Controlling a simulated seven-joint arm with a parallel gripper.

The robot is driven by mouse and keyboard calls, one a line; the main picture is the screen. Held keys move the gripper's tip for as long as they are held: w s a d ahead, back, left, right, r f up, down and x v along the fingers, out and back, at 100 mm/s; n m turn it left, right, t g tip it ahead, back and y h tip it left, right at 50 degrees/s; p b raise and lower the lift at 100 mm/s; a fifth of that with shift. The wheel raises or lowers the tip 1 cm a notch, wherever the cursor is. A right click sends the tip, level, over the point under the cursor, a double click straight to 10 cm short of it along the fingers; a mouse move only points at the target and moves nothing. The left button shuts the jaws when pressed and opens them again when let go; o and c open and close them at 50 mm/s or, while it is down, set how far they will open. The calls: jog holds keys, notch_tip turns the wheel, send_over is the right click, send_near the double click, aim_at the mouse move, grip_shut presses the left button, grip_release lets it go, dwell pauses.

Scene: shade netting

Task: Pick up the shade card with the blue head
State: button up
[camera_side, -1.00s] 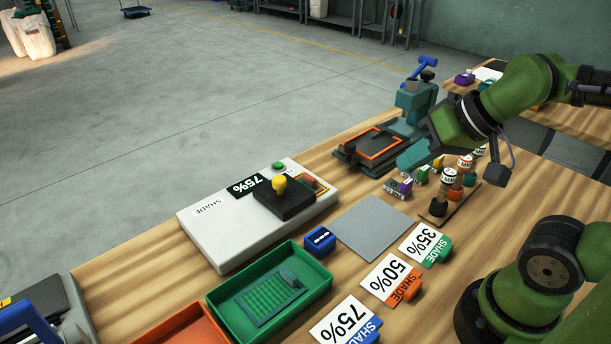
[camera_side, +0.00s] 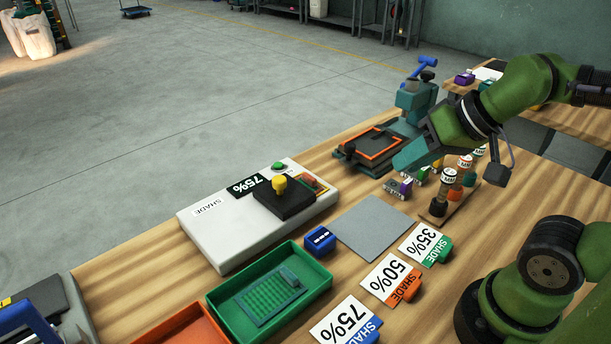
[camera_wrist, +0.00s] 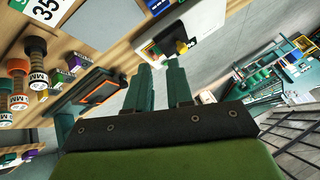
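The shade card with the blue head (camera_side: 347,323) lies on the table at the front of the side view, marked 75%. Its lower edge is cut by the picture's edge, and I do not make it out in the wrist view. My gripper (camera_side: 403,160) is far from it, raised near the back right of the table by the small stamps. In the wrist view my gripper (camera_wrist: 160,64) shows two teal fingers apart with nothing between them. The 50% card with an orange head (camera_side: 391,280) and the 35% card with a green head (camera_side: 426,245) lie in a row behind it.
A green tray (camera_side: 323,283) and a blue block (camera_side: 320,240) stand left of the cards. A grey mat (camera_side: 372,227) lies behind them. A white machine (camera_side: 215,232), a dark press (camera_side: 372,150) and a rack of stamps (camera_side: 455,205) stand farther back.

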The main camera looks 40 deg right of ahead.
jog(key=o, duration=1.1)
jog(key=n+g+h, duration=0.2)
jog(key=n+g, duration=0.2)
jog(key=g, duration=0.8)
send_near(370, 341)
jog(key=shift+s+a+f, duration=0.15)
jog(key=shift+s+f, duration=0.3)
jog(key=shift+f, duration=0.1)
jog(key=shift+s+a+f, duration=0.15)
jog(key=shift+s+f, duration=0.35)
jog(key=shift+w+d+x, duration=0.1)
jog(key=shift+w+x, duration=0.05)
jog(key=shift+x, duration=0.9)
jog(key=shift+w+d+x, duration=0.1)
jog(key=shift+x, duration=0.95)
jog(key=shift+w+d+x, duration=0.1)
jog(key=shift+w+x, duration=0.05)
jog(key=shift+x, duration=0.85)
